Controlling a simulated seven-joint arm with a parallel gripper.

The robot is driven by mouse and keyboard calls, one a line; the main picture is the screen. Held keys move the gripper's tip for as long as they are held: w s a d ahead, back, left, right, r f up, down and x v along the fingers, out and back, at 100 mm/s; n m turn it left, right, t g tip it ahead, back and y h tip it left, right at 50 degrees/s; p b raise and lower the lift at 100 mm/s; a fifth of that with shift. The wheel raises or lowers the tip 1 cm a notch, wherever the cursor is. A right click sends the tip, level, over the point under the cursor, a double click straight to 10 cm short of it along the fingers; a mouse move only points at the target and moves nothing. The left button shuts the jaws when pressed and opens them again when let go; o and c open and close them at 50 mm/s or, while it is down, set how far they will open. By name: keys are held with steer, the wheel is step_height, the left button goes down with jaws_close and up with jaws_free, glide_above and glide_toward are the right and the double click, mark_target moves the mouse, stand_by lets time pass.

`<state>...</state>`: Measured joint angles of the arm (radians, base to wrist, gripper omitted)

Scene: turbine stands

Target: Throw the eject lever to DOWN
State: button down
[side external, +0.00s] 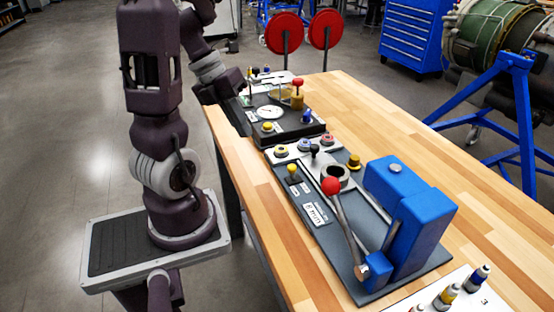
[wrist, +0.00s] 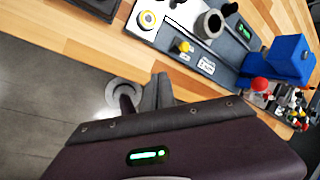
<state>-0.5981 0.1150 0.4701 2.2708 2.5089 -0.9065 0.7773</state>
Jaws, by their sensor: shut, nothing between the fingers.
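A panel (side external: 329,225) on the bench carries a small yellow-knobbed lever (side external: 291,170) beside a label too small to read. The yellow knob also shows in the wrist view (wrist: 182,46). A larger lever with a red ball (side external: 331,186) leans up from a blue pivot beside a blue press (side external: 411,215); its ball also shows in the wrist view (wrist: 259,85). I cannot tell from the labels which is the eject lever. My gripper shows in the wrist view (wrist: 161,80), shut and empty, apart from both levers. Its fingertips are hard to make out in the side view.
A dark gauge box (side external: 290,129) with knobs stands behind the panel. A grey open cylinder (side external: 336,174) and several buttons sit on the panel's far part. Bare wood (side external: 375,130) lies right of the panel.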

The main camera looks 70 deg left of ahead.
mark_target(292, 172)
steer(key=x, duration=1)
steer(key=shift+w+d+f, duration=0.1)
steer(key=shift+w+f, duration=0.05)
steer(key=shift+w, duration=0.05)
steer(key=shift+w+d+r, duration=0.15)
steer(key=shift+w+d, duration=0.25)
steer(key=shift+w, duration=0.15)
steer(key=shift+w+d+r, duration=0.15)
steer(key=shift+w+d, duration=0.2)
steer(key=shift+w, duration=0.2)
steer(key=shift+w+d+r, duration=0.1)
steer(key=shift+w+d, duration=0.2)
steer(key=shift+w, duration=0.1)
steer(key=shift+w, duration=0.1)
